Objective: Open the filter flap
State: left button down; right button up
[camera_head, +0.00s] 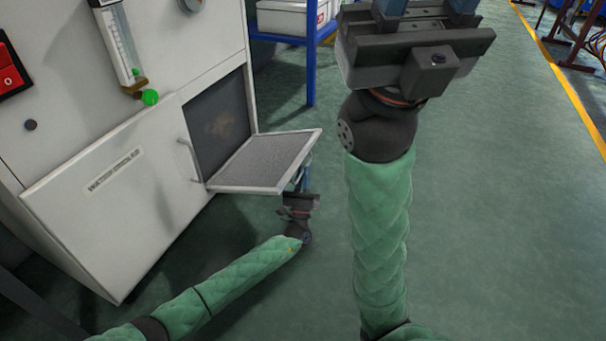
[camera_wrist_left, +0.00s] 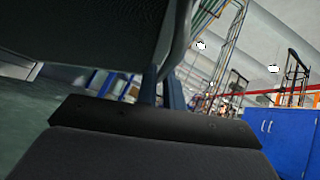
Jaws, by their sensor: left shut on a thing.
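The filter flap (camera_head: 265,162) is a white-framed panel with a grey mesh face. In the head view it stands out from the cabinet, swung away from a dark square opening (camera_head: 218,122). My left gripper (camera_head: 303,178) is shut at the flap's outer edge, partly hidden behind it. In the left wrist view, the gripper's blue fingers (camera_wrist_left: 163,92) close on a grey rod-like handle (camera_wrist_left: 180,42) beside the flap's dark underside (camera_wrist_left: 95,30). My right gripper (camera_head: 427,6) is raised at the top of the head view, with its blue fingers apart and their tips cut off by the frame.
The white cabinet (camera_head: 110,190) fills the left side, with a red switch (camera_head: 10,75) and a flow gauge (camera_head: 120,45). A blue shelf (camera_head: 311,70) stands behind the flap. The green floor (camera_head: 490,200) to the right is clear.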

pick_arm(q)
jog(key=shift+w+a, duration=0.1)
jog(key=shift+a, duration=0.1)
dwell(0.3)
jog(key=c, duration=1.5)
grip_release()
jog(key=shift+f, duration=0.1)
jog(key=shift+d, duration=0.1)
